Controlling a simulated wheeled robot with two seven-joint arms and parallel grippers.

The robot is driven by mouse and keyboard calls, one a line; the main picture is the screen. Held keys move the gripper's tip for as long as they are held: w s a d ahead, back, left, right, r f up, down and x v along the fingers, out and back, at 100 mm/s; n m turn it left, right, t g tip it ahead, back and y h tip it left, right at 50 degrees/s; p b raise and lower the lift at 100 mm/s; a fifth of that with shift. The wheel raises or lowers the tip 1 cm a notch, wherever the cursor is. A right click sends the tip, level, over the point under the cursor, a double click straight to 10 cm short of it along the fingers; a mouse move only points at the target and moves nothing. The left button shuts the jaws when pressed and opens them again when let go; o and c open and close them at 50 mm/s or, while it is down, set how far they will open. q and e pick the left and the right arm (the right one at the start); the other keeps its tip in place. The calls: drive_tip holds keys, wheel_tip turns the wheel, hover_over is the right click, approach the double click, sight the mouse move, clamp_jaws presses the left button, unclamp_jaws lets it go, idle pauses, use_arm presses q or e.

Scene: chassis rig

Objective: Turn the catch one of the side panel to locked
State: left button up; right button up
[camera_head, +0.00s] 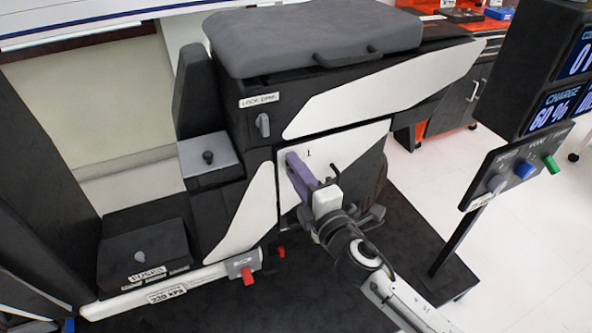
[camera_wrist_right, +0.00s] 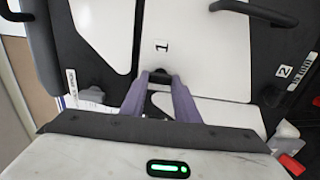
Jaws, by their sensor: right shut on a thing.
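The side panel (camera_head: 352,148) is a white panel on the dark chassis, below the grey seat. A small "1" label marks catch one's place in both views. In the right wrist view, the dark catch one (camera_wrist_right: 160,77) sits between the fingertips just below that label. My right gripper (camera_head: 291,160) reaches the panel with its purple fingers, which hide the catch in the head view. In the right wrist view the right gripper (camera_wrist_right: 160,80) is shut on the catch. The catch's exact angle is hard to tell. My left gripper is not in view.
A dark handle (camera_wrist_right: 255,11) stands out from the panel. A "2" label (camera_wrist_right: 284,71) lies to the right in the wrist view. A grey lock knob (camera_head: 262,125) is above the panel. A control stand (camera_head: 515,165) rises at the right, with open white floor behind it.

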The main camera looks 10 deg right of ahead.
drive_tip(key=o, duration=1)
drive_tip(key=shift+o, duration=0.2)
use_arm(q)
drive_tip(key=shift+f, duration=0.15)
use_arm(e)
drive_tip(key=v, duration=1)
drive_tip(key=shift+s, duration=0.2)
drive_tip(key=shift+d+f, duration=0.1)
use_arm(q)
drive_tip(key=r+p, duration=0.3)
drive_tip(key=p, duration=0.2)
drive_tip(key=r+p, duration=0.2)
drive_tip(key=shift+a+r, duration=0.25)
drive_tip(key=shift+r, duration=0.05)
use_arm(e)
drive_tip(key=s+d+f+m+g+h, duration=0.1)
drive_tip(key=s+f+m+g, duration=0.8)
drive_tip(key=s+f+m, duration=0.8)
drive_tip(key=shift+s+d+m, duration=0.4)
drive_tip(key=shift+s+m, duration=0.3)
drive_tip(key=shift+s, duration=0.1)
